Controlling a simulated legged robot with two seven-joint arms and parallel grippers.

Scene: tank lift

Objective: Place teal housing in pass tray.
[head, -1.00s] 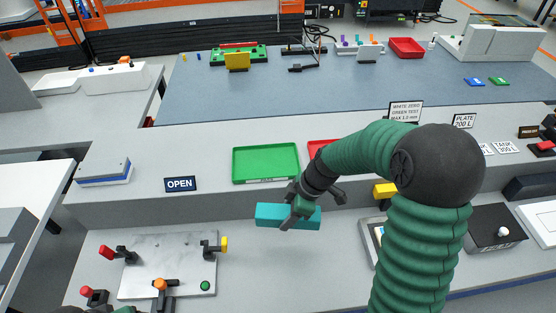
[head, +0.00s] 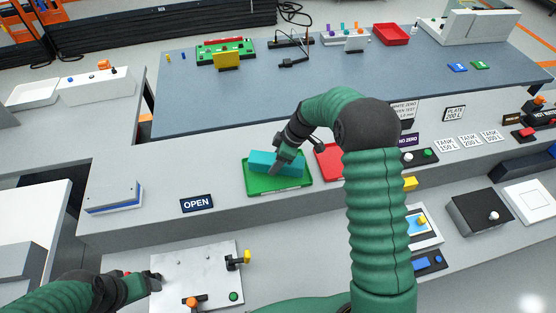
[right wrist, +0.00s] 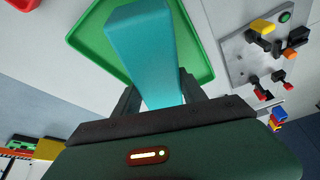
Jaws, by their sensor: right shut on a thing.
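The teal housing (head: 262,162) is a long block held over the green tray (head: 256,185) on the raised shelf. In the right wrist view the housing (right wrist: 142,45) stretches out from between my fingers, with the green tray (right wrist: 195,72) behind it. My right gripper (head: 281,165) is shut on the housing near its right end. I cannot tell whether the housing touches the tray floor. My left gripper (head: 150,281) is low at the left, beside the metal fixture plate; its fingers are too small to read.
A red tray (head: 329,168) stands right of the green tray, partly behind my right arm. An OPEN sign (head: 197,203) and a white-blue box (head: 113,197) lie to the left. The fixture plate (head: 205,270) with clamps is on the lower bench.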

